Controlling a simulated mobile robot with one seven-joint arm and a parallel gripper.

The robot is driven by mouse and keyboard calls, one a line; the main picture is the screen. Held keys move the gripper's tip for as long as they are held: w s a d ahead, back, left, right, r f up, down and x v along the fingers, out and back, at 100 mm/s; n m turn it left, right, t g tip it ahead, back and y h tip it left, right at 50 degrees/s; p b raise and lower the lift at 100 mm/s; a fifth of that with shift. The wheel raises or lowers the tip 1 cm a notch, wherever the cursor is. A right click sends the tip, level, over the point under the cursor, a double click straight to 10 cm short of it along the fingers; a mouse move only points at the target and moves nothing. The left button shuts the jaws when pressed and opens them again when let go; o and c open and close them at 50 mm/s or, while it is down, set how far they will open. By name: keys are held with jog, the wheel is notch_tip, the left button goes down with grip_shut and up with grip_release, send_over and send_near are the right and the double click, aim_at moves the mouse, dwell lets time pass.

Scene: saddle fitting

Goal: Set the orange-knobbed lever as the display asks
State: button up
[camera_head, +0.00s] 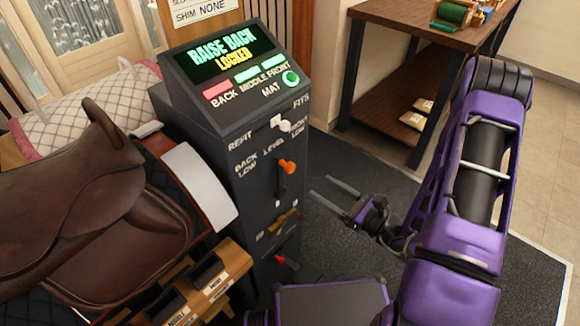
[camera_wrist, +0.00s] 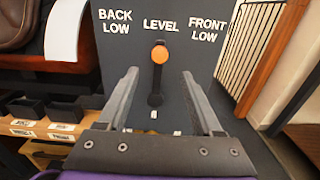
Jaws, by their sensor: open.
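The orange-knobbed lever (camera_head: 286,168) sits on the front of a dark console (camera_head: 250,190), its knob up by the word LEVEL. BACK LOW is to its left and FRONT LOW to its right. The display (camera_head: 222,52) reads RAISE BACK in green and LOCKED in yellow. In the wrist view the orange knob (camera_wrist: 160,54) stands atop its dark arm, ahead of and between my fingers. My gripper (camera_head: 329,191) is open and empty, apart from the lever and to its right in the head view. It also shows in the wrist view (camera_wrist: 160,85).
A white-knobbed lever (camera_head: 281,124) is above, between REFIT and FITS. A brass-coloured handle (camera_head: 288,220) and a red knob (camera_head: 280,260) are below. A brown saddle (camera_head: 75,190) is at left. A wooden table (camera_head: 425,20) stands behind.

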aim_at(292, 169)
jog(key=x, duration=1.2)
jog(key=shift+a, duration=0.1)
grip_shut()
dwell(1.0)
